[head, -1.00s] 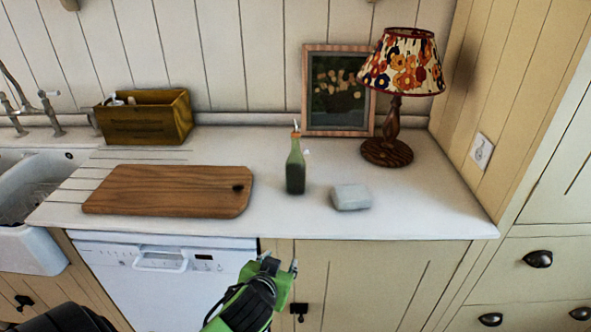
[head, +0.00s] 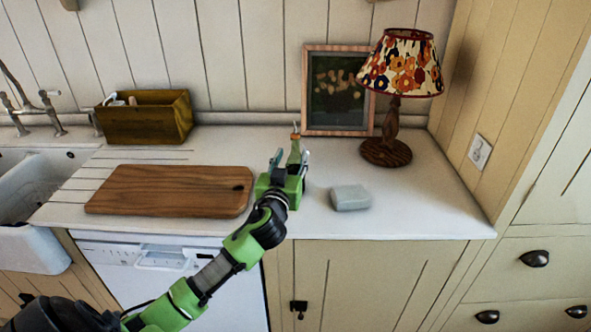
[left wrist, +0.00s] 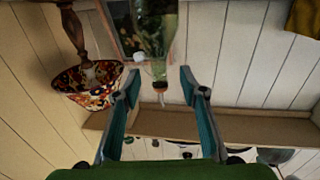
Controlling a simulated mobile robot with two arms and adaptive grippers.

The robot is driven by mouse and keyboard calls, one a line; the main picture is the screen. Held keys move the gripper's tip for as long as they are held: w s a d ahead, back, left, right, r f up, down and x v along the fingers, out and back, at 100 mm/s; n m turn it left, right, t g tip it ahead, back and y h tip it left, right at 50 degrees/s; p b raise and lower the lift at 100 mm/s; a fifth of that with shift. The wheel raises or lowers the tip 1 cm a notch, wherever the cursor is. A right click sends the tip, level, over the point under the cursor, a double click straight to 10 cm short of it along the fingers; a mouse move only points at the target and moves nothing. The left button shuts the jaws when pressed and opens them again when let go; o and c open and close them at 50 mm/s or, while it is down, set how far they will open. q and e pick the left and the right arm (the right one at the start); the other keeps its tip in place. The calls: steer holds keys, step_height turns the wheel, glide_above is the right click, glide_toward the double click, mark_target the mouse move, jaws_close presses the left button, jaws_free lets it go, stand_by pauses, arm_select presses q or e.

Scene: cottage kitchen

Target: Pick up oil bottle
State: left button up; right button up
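The oil bottle (head: 295,151) is green glass with an orange-brown collar and a thin pour spout. It stands upright on the worktop; its lower body is hidden behind my left gripper in the head view. My left gripper (head: 290,161) is open in front of the bottle. In the left wrist view, which is upside down, the bottle (left wrist: 154,38) lines up between the two open fingertips, with a gap at each side of its neck. I cannot tell how deep between the fingers it is. My right gripper is not in view.
A pale block (head: 350,198) lies right of the gripper, and a wooden board (head: 165,191) lies left. A framed picture (head: 312,90) and a lamp (head: 385,152) stand behind. A wooden box (head: 150,118) is at the back left. The right front worktop (head: 425,215) is clear.

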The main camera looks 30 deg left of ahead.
mark_target(294, 150)
arm_select(q)
steer(key=shift+p+x, duration=0.9)
steer(key=shift+x, duration=1.4)
steer(key=shift+w+f, duration=0.1)
steer(key=shift+w, duration=0.4)
jaws_close()
steer(key=shift+a, duration=0.1)
